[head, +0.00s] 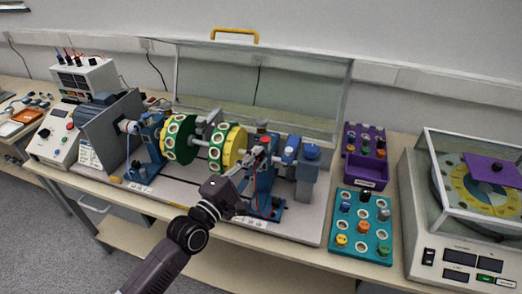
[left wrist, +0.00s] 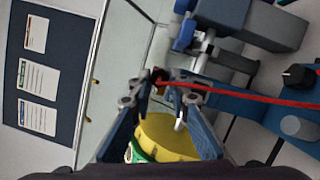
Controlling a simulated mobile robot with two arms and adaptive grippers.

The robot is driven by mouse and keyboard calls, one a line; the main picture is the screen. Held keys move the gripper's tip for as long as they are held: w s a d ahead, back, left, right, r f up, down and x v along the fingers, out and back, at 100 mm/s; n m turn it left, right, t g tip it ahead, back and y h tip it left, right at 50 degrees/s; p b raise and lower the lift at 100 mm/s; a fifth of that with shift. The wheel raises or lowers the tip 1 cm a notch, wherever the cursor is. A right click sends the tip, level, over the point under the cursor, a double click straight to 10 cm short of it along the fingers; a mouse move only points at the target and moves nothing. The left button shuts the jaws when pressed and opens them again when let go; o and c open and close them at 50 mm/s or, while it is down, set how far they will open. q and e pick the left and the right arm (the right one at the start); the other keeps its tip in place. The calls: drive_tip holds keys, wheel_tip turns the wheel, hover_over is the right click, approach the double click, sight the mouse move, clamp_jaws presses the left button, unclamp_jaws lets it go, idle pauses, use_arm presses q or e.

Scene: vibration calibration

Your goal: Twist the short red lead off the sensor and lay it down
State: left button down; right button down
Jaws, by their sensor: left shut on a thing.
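My left gripper (head: 258,153) reaches the right-hand blue bearing stand (head: 264,187) of the rotor rig. In the left wrist view its fingertips (left wrist: 160,84) are closed together on the end of the red lead (left wrist: 245,97). The lead stretches from the fingertips to the right edge of that view. A small dark part shows at the fingertips; I cannot tell whether the lead's end is still joined to the sensor. The sensor itself is not clearly visible behind the fingers. My right gripper is not in view.
Green-and-yellow rotor discs (head: 222,147) are left of the gripper. A clear guard (head: 260,85) stands behind the rig. A purple tray (head: 366,172) and a teal tray (head: 347,252) with knobs and sockets lie to the right, beside a covered turntable device (head: 470,200).

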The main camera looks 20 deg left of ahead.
sight(259, 158)
use_arm(q)
drive_tip(key=shift+s+a, duration=0.1)
drive_tip(key=shift+s, duration=0.15)
drive_tip(key=shift+s+p, duration=0.7)
drive_tip(key=shift+s, duration=0.75)
